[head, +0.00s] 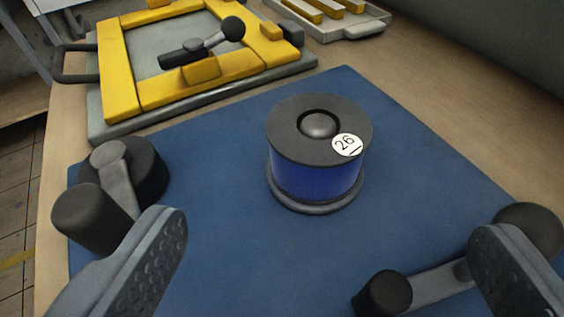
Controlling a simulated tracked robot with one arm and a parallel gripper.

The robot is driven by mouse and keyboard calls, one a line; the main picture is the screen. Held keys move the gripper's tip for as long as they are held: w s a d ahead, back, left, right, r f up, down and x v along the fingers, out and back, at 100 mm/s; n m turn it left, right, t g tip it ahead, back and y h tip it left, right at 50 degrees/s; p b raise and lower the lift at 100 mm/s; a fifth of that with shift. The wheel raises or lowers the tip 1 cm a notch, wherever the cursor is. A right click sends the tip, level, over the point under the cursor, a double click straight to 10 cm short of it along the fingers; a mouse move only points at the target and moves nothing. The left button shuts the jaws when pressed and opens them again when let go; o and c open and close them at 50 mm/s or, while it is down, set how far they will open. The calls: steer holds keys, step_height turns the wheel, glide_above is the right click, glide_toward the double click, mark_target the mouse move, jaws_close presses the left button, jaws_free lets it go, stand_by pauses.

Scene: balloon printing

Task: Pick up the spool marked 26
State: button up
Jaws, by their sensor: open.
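The spool marked 26 (318,180) stands upright on the blue mat (240,150), a little right of the middle of the head view. It has a dark grey top flange with a round white label reading 26, a blue wound body and a dark base flange. My gripper (335,265) is open, with one textured finger at the lower left and the other at the lower right. The spool is beyond the fingertips, roughly between them in the picture, and nothing is held. No part of the spool is covered by the fingers.
A yellow frame (120,60) with a black-knobbed lever sits on a grey base at the back left. A grey tray (350,30) with yellow bars is at the back right. Dark-knobbed grey cranks lie near the left finger (115,165) and right finger (430,285). The mat around the spool is clear.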

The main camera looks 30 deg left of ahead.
mark_target(320, 136)
steer(key=b+x, duration=0.1)
steer(key=x, duration=0.6)
steer(key=shift+w+f, duration=0.15)
steer(key=shift+w+a, duration=0.15)
steer(key=shift+w, duration=0.25)
steer(key=shift+f+b+x, duration=0.25)
steer(key=shift+b+x, duration=0.6)
steer(key=shift+x, duration=1.75)
steer(key=shift+s, duration=0.1)
steer(key=c, duration=1.1)
